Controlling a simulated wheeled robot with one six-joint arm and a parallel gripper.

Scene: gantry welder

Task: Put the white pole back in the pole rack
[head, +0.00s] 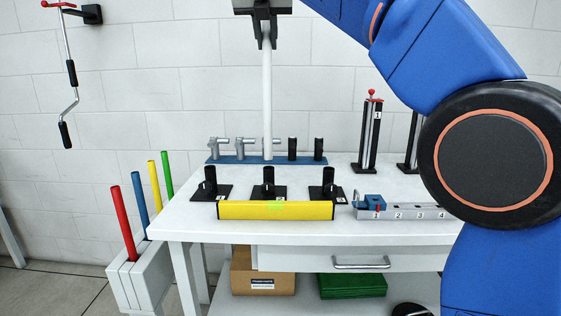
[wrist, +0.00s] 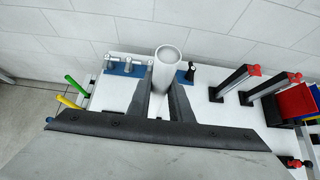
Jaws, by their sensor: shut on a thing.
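My gripper (head: 265,42) is shut on the upper part of the white pole (head: 267,95), which hangs upright over the workbench. The wrist view shows the pole's open round end (wrist: 168,53) between the two fingers (wrist: 166,100). In the head view the lower end meets the blue strip of grey fittings at the back of the bench; I cannot tell whether it touches anything. The pole rack (head: 153,273) is a pale grey stepped block on the floor left of the bench. It holds a red pole (head: 124,222), a blue, a yellow and a green pole.
The white workbench (head: 188,222) carries a yellow bar (head: 275,210) with black upright holders behind it, and a numbered grey rail (head: 400,212) on the right. Black stands with red tops (head: 370,130) are at the back right. A hand crank (head: 68,80) hangs on the left wall.

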